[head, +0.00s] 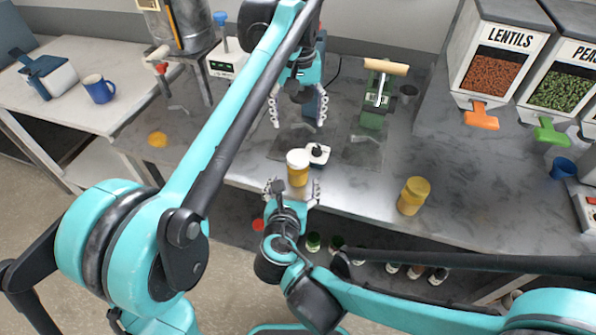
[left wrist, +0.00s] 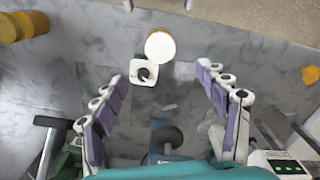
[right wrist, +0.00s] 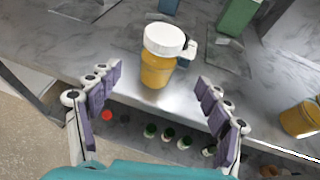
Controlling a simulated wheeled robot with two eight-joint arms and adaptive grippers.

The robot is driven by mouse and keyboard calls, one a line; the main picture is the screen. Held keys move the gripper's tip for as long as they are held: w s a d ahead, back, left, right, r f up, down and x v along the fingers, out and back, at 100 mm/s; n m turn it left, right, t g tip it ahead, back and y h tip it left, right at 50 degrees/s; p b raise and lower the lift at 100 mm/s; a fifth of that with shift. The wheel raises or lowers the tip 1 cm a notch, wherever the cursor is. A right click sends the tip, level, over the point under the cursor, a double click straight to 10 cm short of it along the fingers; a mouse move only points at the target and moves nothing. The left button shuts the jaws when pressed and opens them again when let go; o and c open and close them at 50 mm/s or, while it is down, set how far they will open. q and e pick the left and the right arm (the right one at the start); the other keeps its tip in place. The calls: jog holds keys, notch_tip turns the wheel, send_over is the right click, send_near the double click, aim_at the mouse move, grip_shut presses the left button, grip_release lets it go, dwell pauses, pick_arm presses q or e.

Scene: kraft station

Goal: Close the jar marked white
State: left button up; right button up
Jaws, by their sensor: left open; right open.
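An amber jar (head: 298,176) with a white top (head: 298,158) stands upright near the counter's front edge. In the right wrist view, the jar (right wrist: 156,71) has the wide white top (right wrist: 164,40) on it; I cannot tell how tightly it sits. The left wrist view shows the white top (left wrist: 160,46) from above. My right gripper (head: 293,188) is open in front of the jar, low at the counter edge, its fingers apart on either side. My left gripper (head: 298,110) is open and empty above the counter behind the jar, pointing down.
A white block with a dark knob (head: 318,153) stands close behind the jar. A second amber jar with a yellow top (head: 413,195) stands to the right. A yellow disc (head: 157,139) lies at left. A green device (head: 374,105) stands behind. Counter between the jars is clear.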

jog(key=shift+v, duration=1.6)
